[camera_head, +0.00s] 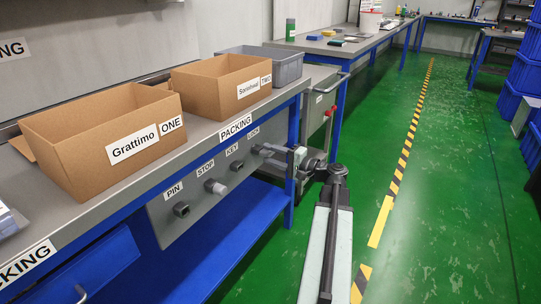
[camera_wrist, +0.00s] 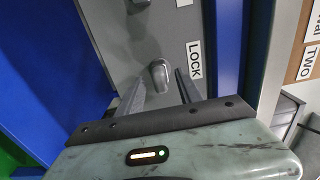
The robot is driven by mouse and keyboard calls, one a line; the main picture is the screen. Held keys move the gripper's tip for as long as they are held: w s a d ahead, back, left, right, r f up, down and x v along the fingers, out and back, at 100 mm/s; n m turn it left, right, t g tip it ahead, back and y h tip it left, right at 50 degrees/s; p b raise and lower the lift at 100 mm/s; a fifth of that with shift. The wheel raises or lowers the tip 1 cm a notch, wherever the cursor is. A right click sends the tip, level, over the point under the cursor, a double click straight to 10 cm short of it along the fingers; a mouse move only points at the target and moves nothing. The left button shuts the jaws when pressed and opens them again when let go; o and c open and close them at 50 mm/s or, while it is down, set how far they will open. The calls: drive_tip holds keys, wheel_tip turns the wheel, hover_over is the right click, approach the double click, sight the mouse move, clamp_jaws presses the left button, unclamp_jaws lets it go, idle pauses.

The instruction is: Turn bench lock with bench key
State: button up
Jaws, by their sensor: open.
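The bench front panel (camera_head: 200,190) carries fittings labelled PIN, STOP, KEY and LOCK. The lock shows in the wrist view as a grey rounded knob-like piece (camera_wrist: 158,73) beside its LOCK label; I cannot tell whether a separate key sits in it. In the head view a dark fitting (camera_head: 237,165) sits under the KEY label. My gripper (camera_head: 272,152) is at the LOCK end of the panel, partly hiding the lock. In the wrist view my gripper (camera_wrist: 160,88) is open, its two fingers on either side of the lock piece, with visible gaps.
Above the panel, the packing bench (camera_head: 215,130) bears two cardboard boxes, ONE (camera_head: 105,140) and TWO (camera_head: 222,85), and a grey bin (camera_head: 262,65). The green floor (camera_head: 450,210) to the right is open.

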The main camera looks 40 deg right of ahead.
drive_tip(key=v, duration=0.7)
drive_tip(key=shift+s, duration=0.3)
drive_tip(key=shift+c, duration=0.5)
